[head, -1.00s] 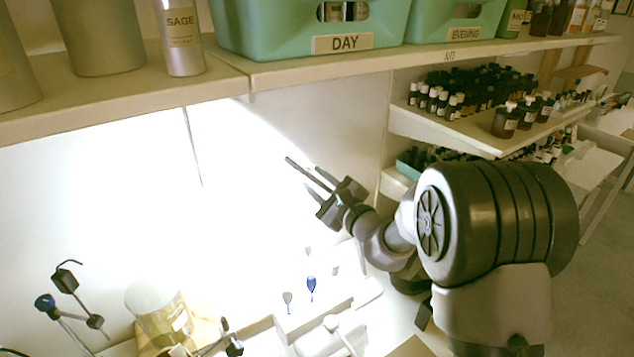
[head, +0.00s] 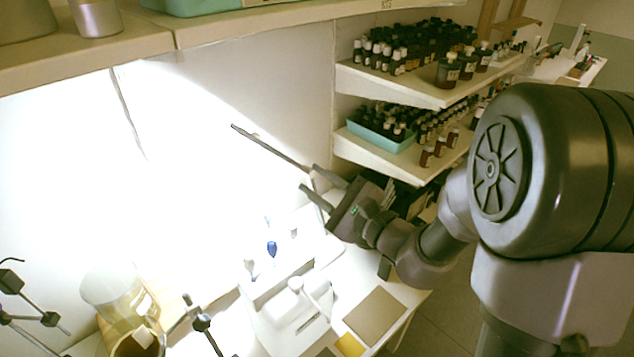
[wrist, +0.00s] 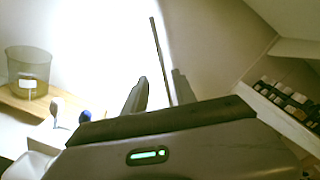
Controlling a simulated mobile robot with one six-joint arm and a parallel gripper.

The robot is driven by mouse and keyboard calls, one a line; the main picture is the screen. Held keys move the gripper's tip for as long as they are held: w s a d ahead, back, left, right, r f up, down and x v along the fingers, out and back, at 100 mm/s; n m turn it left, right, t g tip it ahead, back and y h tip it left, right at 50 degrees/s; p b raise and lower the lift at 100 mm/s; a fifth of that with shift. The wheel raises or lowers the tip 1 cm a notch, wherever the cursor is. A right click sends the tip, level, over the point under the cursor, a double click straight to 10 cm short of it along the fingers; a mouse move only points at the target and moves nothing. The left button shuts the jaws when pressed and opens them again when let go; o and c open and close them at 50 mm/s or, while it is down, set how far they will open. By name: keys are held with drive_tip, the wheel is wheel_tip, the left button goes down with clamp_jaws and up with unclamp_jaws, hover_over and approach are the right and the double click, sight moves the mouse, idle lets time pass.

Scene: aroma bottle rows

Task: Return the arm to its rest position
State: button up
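My gripper (head: 306,178) is raised in front of the brightly lit wall, to the right of the bench items and left of the bottle shelves. In the wrist view, its two fingers (wrist: 160,92) stand apart with bright wall showing between them. A long thin dark rod (head: 262,147) sticks out from between the fingers towards the upper left. It also shows in the wrist view (wrist: 159,55). I cannot tell whether the rod is part of my gripper. No bottle shows between the fingers. My arm is bent and comes in from the right.
Shelves of dark bottles (head: 415,52) stand close behind and right of my gripper, with a teal tray (head: 380,139) on the lower one. An upper shelf (head: 225,30) runs above. Below are a white bench with a blue spoon-shaped item (head: 271,248), a glass jar (head: 112,292) and clamp stands (head: 200,322).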

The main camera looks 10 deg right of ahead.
drive_tip(key=s+a+f+n+g+y+b, duration=0.1)
drive_tip(key=s+a+f+n+g+b, duration=0.15)
drive_tip(key=s+a+n+g, duration=0.4)
drive_tip(key=s+a+f+n+g+y+b, duration=0.1)
drive_tip(key=s+a+n+g+y+b, duration=0.2)
drive_tip(key=s, duration=0.6)
drive_tip(key=s+d+f+n+g+h+b, duration=0.25)
drive_tip(key=s+d+f+n+h, duration=0.3)
drive_tip(key=s+f+h, duration=0.35)
drive_tip(key=s+d+r+n+t+h+b, duration=0.1)
drive_tip(key=d+r+t+h, duration=0.1)
drive_tip(key=d, duration=0.4)
drive_tip(key=shift+s+d+r+t+h+b, duration=0.25)
drive_tip(key=shift+t+h+b, duration=0.15)
drive_tip(key=shift+h, duration=0.1)
drive_tip(key=shift+f, duration=0.1)
